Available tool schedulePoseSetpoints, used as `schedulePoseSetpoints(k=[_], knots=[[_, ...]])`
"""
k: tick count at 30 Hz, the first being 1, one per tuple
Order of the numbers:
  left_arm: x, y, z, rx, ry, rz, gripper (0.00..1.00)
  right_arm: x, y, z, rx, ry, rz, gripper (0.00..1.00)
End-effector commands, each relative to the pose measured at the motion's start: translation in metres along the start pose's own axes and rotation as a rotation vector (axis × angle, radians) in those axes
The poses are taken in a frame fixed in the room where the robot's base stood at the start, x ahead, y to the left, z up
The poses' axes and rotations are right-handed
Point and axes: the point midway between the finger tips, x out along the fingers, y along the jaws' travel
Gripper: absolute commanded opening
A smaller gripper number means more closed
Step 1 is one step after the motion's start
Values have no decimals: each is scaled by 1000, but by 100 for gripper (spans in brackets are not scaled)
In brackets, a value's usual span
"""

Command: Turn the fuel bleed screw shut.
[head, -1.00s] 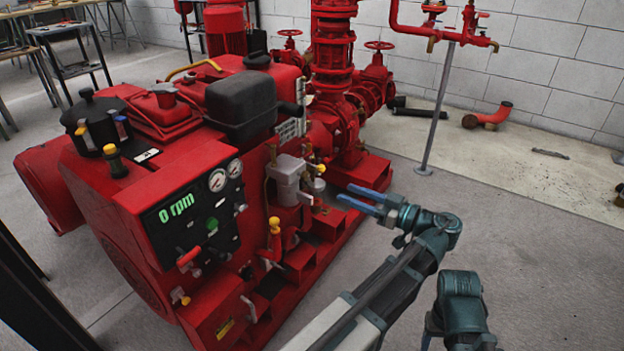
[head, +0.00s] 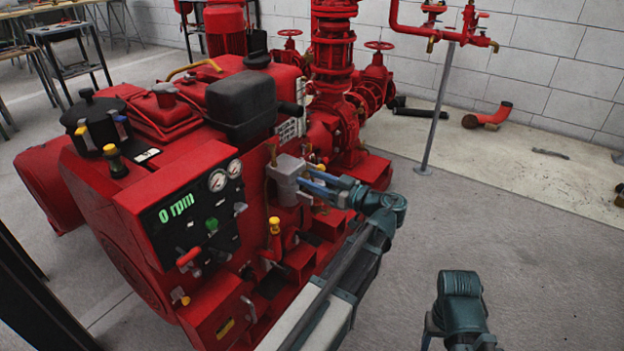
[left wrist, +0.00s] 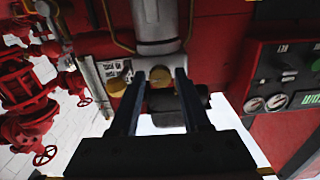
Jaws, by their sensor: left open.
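A grey filter housing (head: 287,170) is mounted on the side of the red engine; it also shows at the top of the left wrist view (left wrist: 158,20).
A gauge panel (head: 200,218) reading 0 rpm is left of the housing. Red pump pipework (head: 335,90) rises behind.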

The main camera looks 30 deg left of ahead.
Motion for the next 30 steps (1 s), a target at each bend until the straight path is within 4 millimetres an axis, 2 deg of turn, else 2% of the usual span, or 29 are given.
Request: schedulePoseSetpoints(k=[3, 11, 23, 30], knots=[[0, 0, 0, 0, 0, 0, 47, 0, 0, 0, 0, 0, 0, 61], [0, 0, 0, 0, 0, 0, 0, 0, 0, 0, 0, 0, 0, 61], [0, 0, 0, 41, 0, 0, 0, 0, 0, 0, 0, 0, 0, 61], [0, 0, 0, 195, 0, 0, 0, 0, 0, 0, 0, 0, 0, 61]])
